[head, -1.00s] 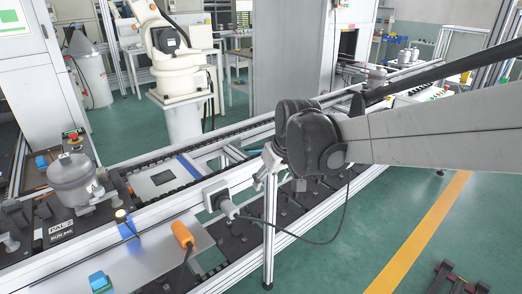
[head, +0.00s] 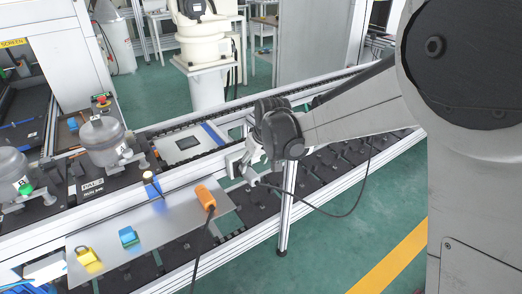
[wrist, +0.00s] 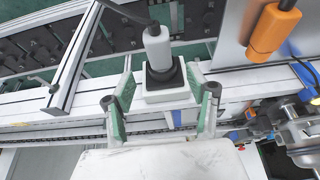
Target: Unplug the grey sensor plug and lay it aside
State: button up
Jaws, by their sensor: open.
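The grey sensor plug (wrist: 157,48) sits in a white square socket box (wrist: 166,97) on the rail, with a black collar between them. A dark cable leaves the plug's far end. My gripper (wrist: 161,74) is open, with one green-padded finger on each side of the plug and box. I see gaps between the fingers and the plug, so nothing is held. In the head view my gripper (head: 243,166) is at the rail, and it and the wrist largely hide the plug and socket.
An orange-handled tool (head: 205,197), a blue block (head: 128,237) and a yellow padlock-like piece (head: 88,259) lie on the grey plate (head: 165,232), which has bare room. Grey compressors (head: 103,142) stand left. The plug's cable (head: 335,214) loops right below my arm.

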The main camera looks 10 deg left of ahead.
aim_at(258, 182)
jog(key=shift+x, duration=3.5)
jog(key=shift+c, duration=0.6)
grip_shut()
jog(key=shift+s+d, duration=0.15)
jog(key=shift+s, duration=0.05)
jog(key=shift+s+d+b, duration=0.7)
jog(key=shift+s+d, duration=0.85)
jog(key=shift+d, duration=0.15)
